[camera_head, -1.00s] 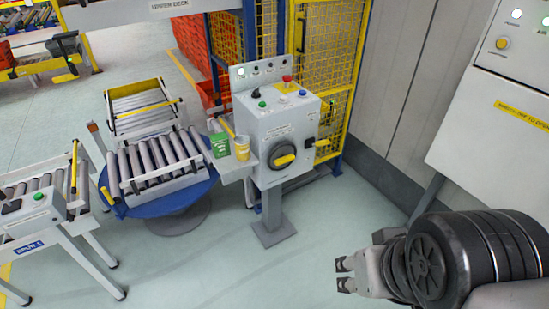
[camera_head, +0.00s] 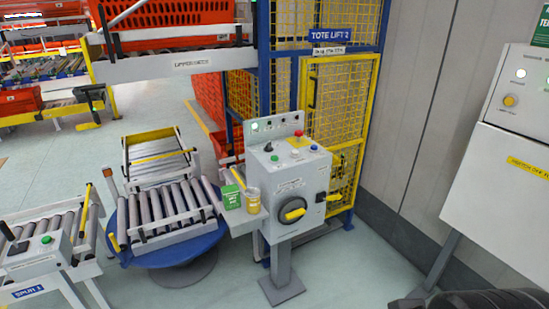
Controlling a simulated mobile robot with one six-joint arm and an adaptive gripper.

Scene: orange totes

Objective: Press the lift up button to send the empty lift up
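A grey control box (camera_head: 290,181) stands on a post in the middle of the head view. Its sloped top carries a green button (camera_head: 274,158), a blue button (camera_head: 315,148), a red mushroom button (camera_head: 299,133) and a black switch (camera_head: 268,147). The labels are too small to read, so I cannot tell which button is lift up. The tote lift (camera_head: 331,35), signed "TOTE LIFT 2", stands behind the box in yellow mesh and blue posts. My gripper is out of view; only a dark part of my arm shows at the bottom right corner.
A green carton (camera_head: 231,197) and a yellow cup (camera_head: 252,201) sit on a side shelf of the box. A blue turntable (camera_head: 180,255) with rollers stands to the left. A white cabinet (camera_head: 510,150) is at right. Floor in front of the post is clear.

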